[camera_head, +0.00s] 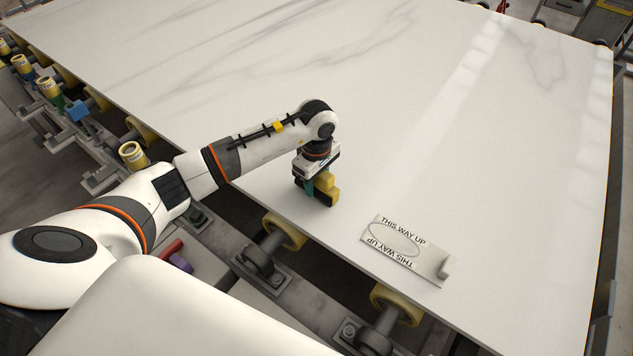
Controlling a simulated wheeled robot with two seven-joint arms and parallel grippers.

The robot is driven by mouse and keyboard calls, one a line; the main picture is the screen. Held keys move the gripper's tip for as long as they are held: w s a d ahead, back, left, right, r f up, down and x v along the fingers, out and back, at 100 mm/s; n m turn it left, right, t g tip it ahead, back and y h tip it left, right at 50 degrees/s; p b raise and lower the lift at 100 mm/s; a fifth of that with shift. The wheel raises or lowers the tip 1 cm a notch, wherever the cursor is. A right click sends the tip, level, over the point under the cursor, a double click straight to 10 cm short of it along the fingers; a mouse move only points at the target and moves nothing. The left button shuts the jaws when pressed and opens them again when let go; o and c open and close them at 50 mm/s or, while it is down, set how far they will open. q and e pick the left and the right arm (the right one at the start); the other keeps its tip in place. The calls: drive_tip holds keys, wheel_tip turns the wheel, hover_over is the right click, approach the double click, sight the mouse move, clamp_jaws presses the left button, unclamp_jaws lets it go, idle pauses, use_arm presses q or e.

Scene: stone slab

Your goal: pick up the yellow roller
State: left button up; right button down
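My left gripper (312,180) points down over the near edge of the white stone slab (430,110). A small blocky yellow piece (327,187) with a dark teal part beside it shows right at the fingertips. It appears to touch or nearly touch the slab. I cannot tell whether this is the yellow roller, nor whether the fingers are closed on it. Yellow rollers also sit under the slab's near edge, one below the gripper (287,231) and one further right (396,306). My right gripper is not in view.
A white plate marked "THIS WAY UP" (407,255) with a small raised block lies on the slab, right of the gripper. A roller frame (262,266) runs along the slab's near edge. Upright yellow cylinders (132,154) stand at the left. The slab's middle is clear.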

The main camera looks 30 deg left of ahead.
use_arm(q)
drive_tip(key=c, duration=0.6)
drive_tip(key=shift+r, duration=0.15)
wheel_tip(320, 180, up, 10)
drive_tip(key=shift+f+b, duration=0.1)
drive_tip(key=shift+b, duration=0.8)
drive_tip(key=o, duration=0.4)
drive_tip(key=shift+c, duration=0.8)
